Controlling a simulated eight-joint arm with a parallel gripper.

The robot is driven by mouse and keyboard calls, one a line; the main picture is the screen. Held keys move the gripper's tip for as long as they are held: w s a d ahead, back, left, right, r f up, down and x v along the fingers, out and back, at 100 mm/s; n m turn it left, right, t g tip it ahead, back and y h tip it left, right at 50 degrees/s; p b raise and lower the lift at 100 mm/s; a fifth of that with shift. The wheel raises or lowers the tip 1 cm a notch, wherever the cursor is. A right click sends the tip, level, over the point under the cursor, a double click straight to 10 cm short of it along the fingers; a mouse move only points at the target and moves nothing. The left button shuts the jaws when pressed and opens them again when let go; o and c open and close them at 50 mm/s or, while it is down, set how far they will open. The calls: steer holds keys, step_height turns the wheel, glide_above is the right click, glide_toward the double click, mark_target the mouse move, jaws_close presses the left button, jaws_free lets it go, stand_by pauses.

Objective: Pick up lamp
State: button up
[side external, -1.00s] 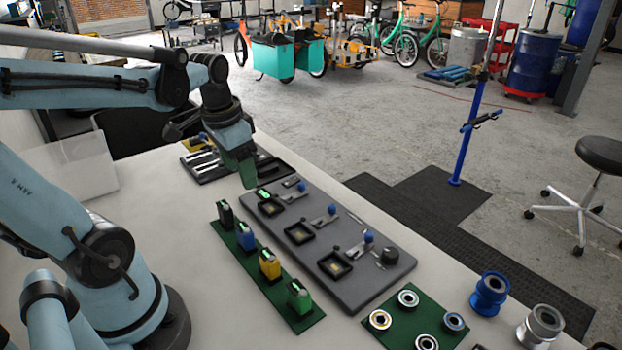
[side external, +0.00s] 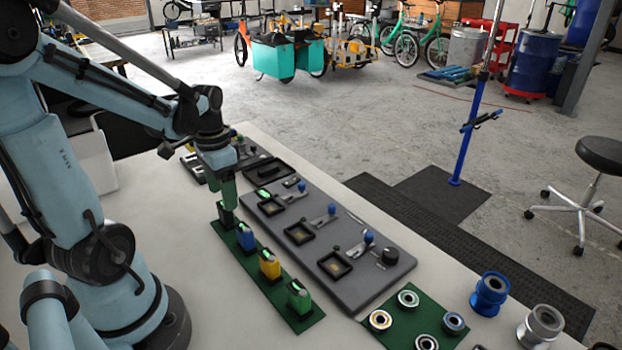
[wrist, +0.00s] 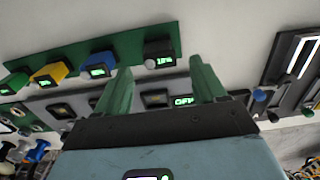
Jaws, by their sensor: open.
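Several small lamps with lit displays stand in a row on a green strip (side external: 248,262): a black one (side external: 227,221), a blue one (side external: 246,237), a yellow one (side external: 269,264) and a green one (side external: 299,296). My gripper (side external: 228,205) points down at the black lamp at the far end and partly hides it. In the wrist view, the black lamp (wrist: 160,54) shows between and beyond the two open green fingers (wrist: 160,75). The blue lamp (wrist: 97,64) and yellow lamp (wrist: 48,74) are to its left. Whether the fingers touch the black lamp cannot be told.
A grey board (side external: 372,292) with square sockets, blue-knobbed levers and a dial lies right beside the strip. Dark trays (side external: 268,170) lie behind. A green mat (side external: 440,318) with several rings and blue and silver hubs are at the front right.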

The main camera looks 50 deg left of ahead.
mark_target(226, 215)
steer(key=shift+s+d+f, duration=0.1)
steer(key=shift+f, duration=2.55)
steer(key=c, duration=1.1)
steer(key=shift+r, duration=0.15)
